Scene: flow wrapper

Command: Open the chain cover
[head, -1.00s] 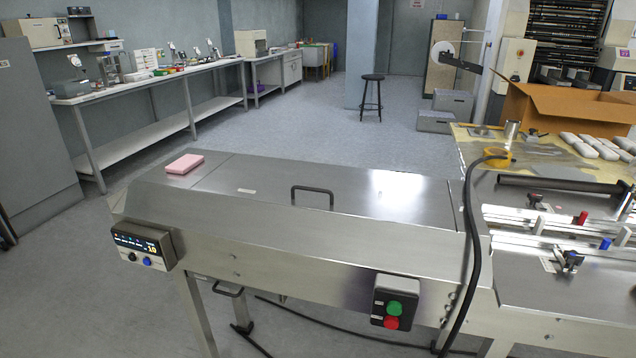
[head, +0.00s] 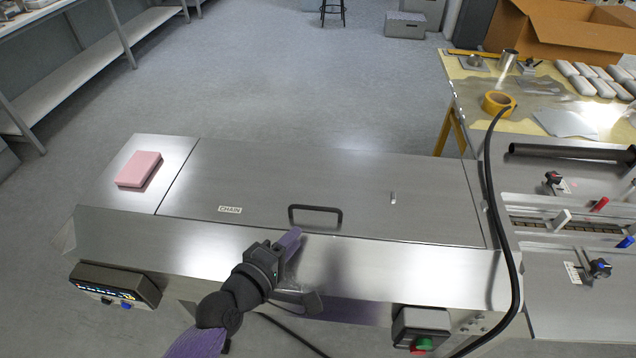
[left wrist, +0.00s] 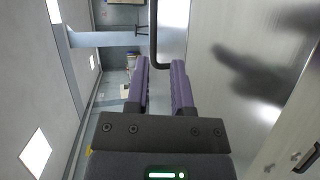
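The chain cover (head: 360,180) is a flat steel lid labelled CHAIN, lying shut and flush on the machine's top. Its dark bar handle (head: 340,216) stands near its front edge; the handle also shows in the left wrist view (left wrist: 154,35). My left gripper (head: 294,236) is just in front of the handle, near its left end. In the left wrist view its two purple fingers (left wrist: 162,66) are apart with nothing between them, and the handle is just beyond their tips. My right gripper is not in view.
A pink block (head: 139,169) lies on the steel top left of the cover. A black cable (head: 489,190) runs down past the cover's right end. A control panel (head: 115,285) and a button box (head: 421,327) are on the front. The cover's top is clear.

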